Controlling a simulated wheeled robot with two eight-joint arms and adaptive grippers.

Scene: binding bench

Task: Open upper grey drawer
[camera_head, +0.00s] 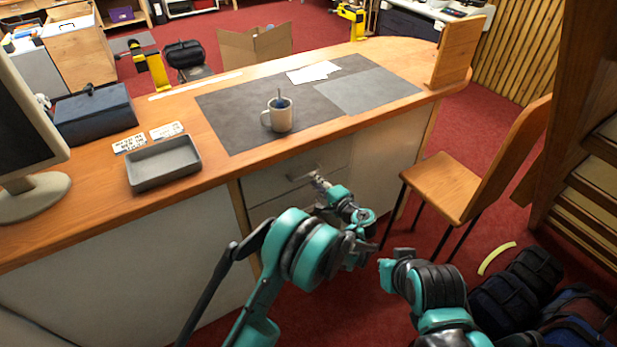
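The upper grey drawer (268,184) is in the desk front, below the worktop, and looks closed, its face flush with the desk. Its handle (303,176) is a small bar near the middle of the picture. My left gripper (317,181) is right at this handle, with its fingertips at or beside it. The fingers are small and overlap the handle, so I cannot tell whether they grip it. A lower grey drawer (262,211) sits beneath, partly hidden by my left arm. My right arm shows at the lower right, but I see no fingers on it.
On the wooden desk (225,88) are a mug (280,115), a grey tray (163,162), a dark blue box (95,115) and a monitor (25,130). A wooden chair (450,185) stands to the right. Dark bags (515,295) lie on the red floor at lower right.

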